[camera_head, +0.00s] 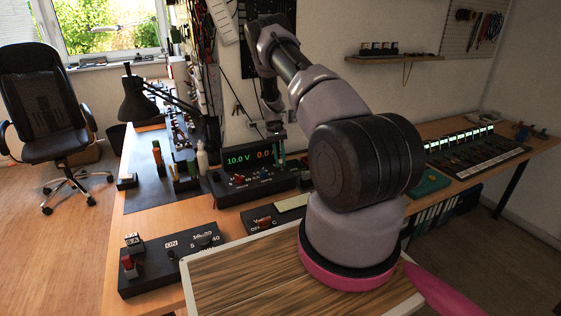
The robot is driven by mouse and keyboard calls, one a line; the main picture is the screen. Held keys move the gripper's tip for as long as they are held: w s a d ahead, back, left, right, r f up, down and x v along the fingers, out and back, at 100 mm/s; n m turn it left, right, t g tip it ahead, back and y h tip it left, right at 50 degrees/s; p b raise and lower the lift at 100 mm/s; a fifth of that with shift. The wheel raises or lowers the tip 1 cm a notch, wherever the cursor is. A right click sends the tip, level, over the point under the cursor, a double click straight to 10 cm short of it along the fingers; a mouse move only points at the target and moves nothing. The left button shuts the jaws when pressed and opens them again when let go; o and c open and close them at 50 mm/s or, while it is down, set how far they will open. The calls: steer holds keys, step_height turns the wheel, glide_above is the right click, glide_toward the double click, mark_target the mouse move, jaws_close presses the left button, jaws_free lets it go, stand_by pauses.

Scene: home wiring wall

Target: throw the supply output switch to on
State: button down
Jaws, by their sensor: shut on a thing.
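My gripper (280,160) is at the right part of the supply's front face, pointing down. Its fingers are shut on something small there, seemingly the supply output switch. The switch is hidden by the fingers, so I cannot tell its position.
A black box with a dial (205,241) and a red switch stands at the front left, beside a wood-topped board (235,275). A black lamp (137,100) and a white bottle (202,158) stand left of the supply. A lit panel (470,150) is at right.

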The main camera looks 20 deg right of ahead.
steer(key=c, duration=0.8)
jaws_free()
steer(key=v, duration=1)
steer(key=shift+w+r, duration=0.15)
steer(key=shift+r, duration=0.15)
